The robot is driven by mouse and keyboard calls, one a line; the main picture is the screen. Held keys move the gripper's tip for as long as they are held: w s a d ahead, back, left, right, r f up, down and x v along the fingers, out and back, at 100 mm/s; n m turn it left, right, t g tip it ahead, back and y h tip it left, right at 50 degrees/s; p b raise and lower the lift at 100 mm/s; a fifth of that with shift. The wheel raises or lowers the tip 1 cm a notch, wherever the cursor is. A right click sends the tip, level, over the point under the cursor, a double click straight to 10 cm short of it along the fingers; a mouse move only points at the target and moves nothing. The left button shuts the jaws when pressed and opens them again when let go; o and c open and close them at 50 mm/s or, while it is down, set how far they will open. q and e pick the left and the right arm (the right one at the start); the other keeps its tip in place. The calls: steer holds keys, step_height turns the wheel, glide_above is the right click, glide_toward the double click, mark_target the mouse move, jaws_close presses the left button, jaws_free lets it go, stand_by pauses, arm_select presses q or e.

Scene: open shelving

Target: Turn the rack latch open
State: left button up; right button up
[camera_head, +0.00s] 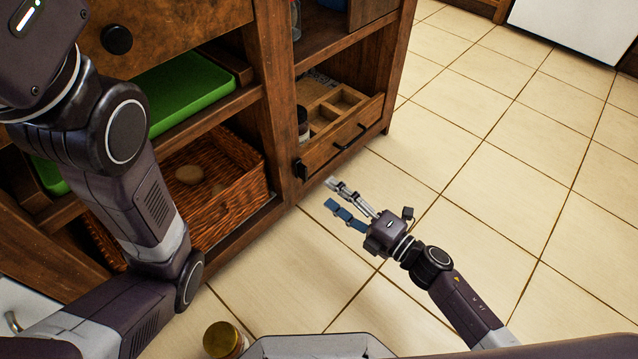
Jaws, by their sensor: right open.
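A small wooden rack (343,146) with a divided top sits low in the right bay of the shelving. A small black piece (301,170) is on the left end of its front, and it may be the latch; I cannot tell its turn position. A dark bar handle (350,138) is on the rack front. My right gripper (332,194) is open and empty, with its two fingers apart. It is over the floor in front of the rack, below and right of the black piece, not touching it. My left arm crosses the left side, and its gripper is out of view.
A wicker basket (240,196) with round brown items sits on the lower left shelf. A green tray (190,90) is above it. A dark jar (302,122) stands by the rack. A gold-lidded jar (222,338) is at the bottom. The tiled floor (500,150) at right is clear.

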steer(key=shift+v, duration=2.05)
